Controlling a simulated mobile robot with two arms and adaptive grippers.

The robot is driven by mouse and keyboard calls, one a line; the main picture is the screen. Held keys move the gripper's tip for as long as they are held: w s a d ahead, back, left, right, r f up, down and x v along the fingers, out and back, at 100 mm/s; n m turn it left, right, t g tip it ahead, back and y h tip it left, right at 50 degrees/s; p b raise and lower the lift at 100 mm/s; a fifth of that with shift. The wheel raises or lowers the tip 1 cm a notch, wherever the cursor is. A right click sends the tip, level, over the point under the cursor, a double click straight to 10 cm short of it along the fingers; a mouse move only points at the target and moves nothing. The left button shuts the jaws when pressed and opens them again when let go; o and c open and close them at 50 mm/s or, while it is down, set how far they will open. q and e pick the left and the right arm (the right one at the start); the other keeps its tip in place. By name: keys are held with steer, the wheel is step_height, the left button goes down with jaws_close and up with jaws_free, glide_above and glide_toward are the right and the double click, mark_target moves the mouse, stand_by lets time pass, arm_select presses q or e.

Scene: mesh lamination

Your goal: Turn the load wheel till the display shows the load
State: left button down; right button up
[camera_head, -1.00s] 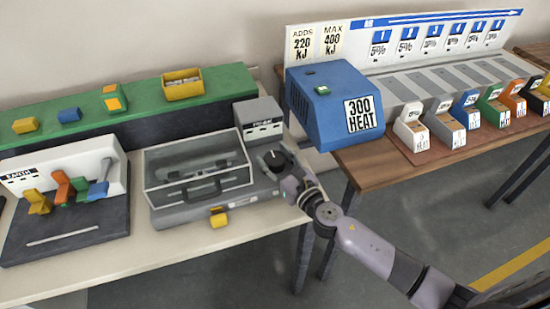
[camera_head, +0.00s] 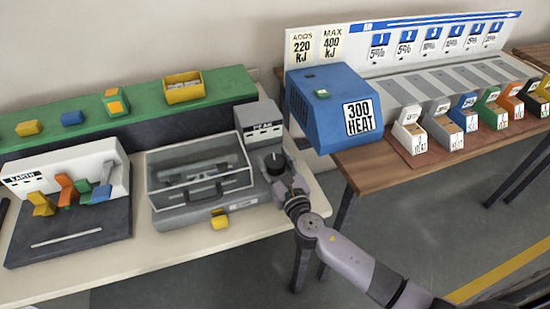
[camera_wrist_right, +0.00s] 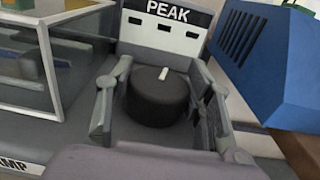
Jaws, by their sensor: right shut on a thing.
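The load wheel (camera_wrist_right: 158,98) is a black round knob with a white pointer mark, standing on the grey machine. It also shows in the head view (camera_head: 275,162). My right gripper (camera_wrist_right: 158,105) has its fingers on both sides of the wheel and is shut on it. In the head view my right gripper (camera_head: 287,189) reaches the wheel from the front right. The display (camera_wrist_right: 165,30) stands behind the wheel and is marked PEAK, with several small dark windows. I cannot read a value on it. It also shows in the head view (camera_head: 264,130). My left gripper is not in view.
A blue heater box (camera_head: 334,105) stands close on the right table.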

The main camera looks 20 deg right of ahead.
mark_target(275, 161)
steer(key=m+h, duration=0.2)
steer(key=h, duration=0.1)
steer(key=shift+a+h, duration=0.15)
steer(key=shift+h, duration=0.25)
steer(key=shift+m+g+h, duration=0.5)
steer(key=shift+m+h, duration=0.7)
steer(key=shift+h, duration=0.3)
steer(key=o, duration=1.2)
steer(key=shift+r, duration=0.1)
step_height(275, 161, up, 10)
steer(key=shift+f, duration=0.1)
